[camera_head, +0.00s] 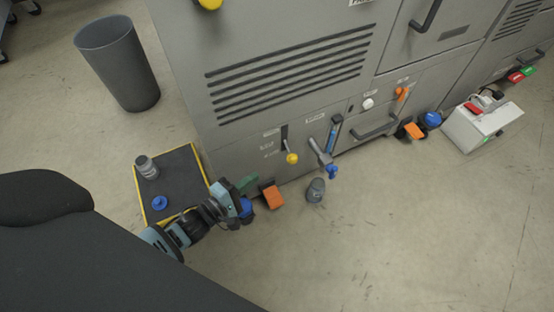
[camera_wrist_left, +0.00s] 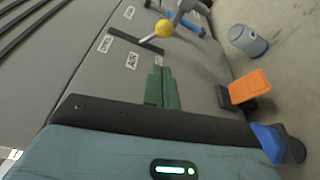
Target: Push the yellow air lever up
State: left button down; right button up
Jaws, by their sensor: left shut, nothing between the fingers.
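The yellow air lever (camera_head: 292,158) is a round yellow knob at a dark vertical slot low on the grey machine's front. Its knob sits at the lower end of the slot. In the left wrist view the yellow knob (camera_wrist_left: 164,29) is near the top, beside the dark slot. My left gripper (camera_head: 247,184) has green fingers and is down and left of the knob in the head view. In the left wrist view its green fingers (camera_wrist_left: 162,76) are together, empty, and appear apart from the knob. My right gripper is not in view.
An orange pedal (camera_head: 273,197) and a grey cup (camera_head: 316,190) are on the floor by the machine. A grey lever with a blue end (camera_head: 332,171) is right of the knob. A yellow-edged mat (camera_head: 186,168) holds a canister (camera_head: 147,167).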

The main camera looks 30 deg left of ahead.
aim_at(289, 151)
pick_arm(q)
jog(key=b+x, duration=0.4)
jog(key=x, duration=0.6)
dwell(0.4)
jog(key=shift+d+r+n+p, duration=0.1)
jog(key=shift+r+n+p, duration=0.15)
jog(key=shift+p, duration=0.2)
